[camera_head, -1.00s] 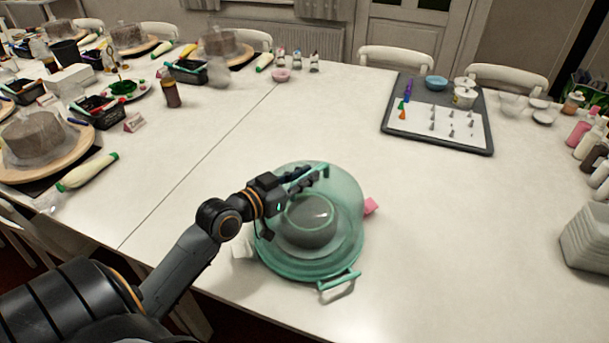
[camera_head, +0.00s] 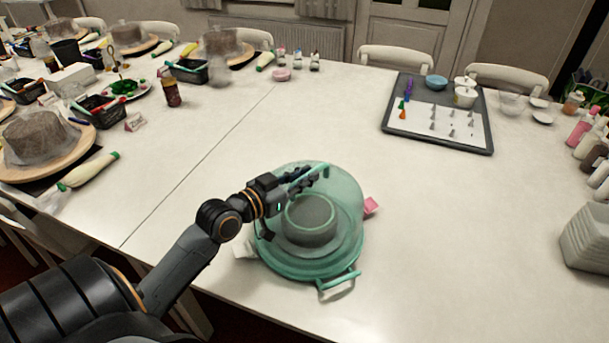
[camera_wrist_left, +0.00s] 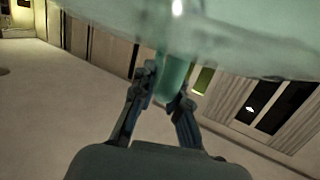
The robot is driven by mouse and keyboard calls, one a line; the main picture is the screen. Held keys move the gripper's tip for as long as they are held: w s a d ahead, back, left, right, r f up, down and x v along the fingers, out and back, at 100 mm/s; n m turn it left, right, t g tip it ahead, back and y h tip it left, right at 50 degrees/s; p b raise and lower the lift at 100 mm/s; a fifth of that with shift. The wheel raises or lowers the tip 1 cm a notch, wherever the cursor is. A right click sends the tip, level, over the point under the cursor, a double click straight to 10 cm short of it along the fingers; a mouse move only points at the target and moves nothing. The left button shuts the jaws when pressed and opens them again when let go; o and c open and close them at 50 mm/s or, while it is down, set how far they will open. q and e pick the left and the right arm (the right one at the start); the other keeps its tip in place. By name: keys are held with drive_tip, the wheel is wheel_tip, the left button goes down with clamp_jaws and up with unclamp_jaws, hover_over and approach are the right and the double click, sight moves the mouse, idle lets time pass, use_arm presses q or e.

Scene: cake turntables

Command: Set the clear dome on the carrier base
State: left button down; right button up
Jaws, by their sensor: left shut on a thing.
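The clear dome (camera_head: 345,205) is see-through with a green tint and stands over a grey round cake (camera_head: 310,222) on the green carrier base (camera_head: 300,270). The dome looks upright and lined up with the base; I cannot tell whether its rim touches the base all round. My left gripper (camera_head: 318,175) is shut on the green handle on top of the dome. In the left wrist view the handle (camera_wrist_left: 172,78) is between the two fingers, with the blurred dome filling the top. The base has a green side clasp (camera_head: 340,281) at its front right. My right gripper is not in view.
A pink thing (camera_head: 371,206) lies just right of the base, and a white one (camera_head: 243,248) left of it. A grey tray (camera_head: 437,146) with piping tips is at the back right. The table's middle right is clear.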

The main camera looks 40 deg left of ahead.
sight(269, 223)
use_arm(q)
drive_tip(key=shift+r, duration=0.1)
idle(0.3)
drive_tip(key=shift+f, duration=0.6)
idle(0.3)
drive_tip(key=c, duration=1.6)
unclamp_jaws()
drive_tip(key=shift+v, duration=2.5)
drive_tip(key=shift+p+v, duration=0.4)
drive_tip(key=shift+v, duration=2.65)
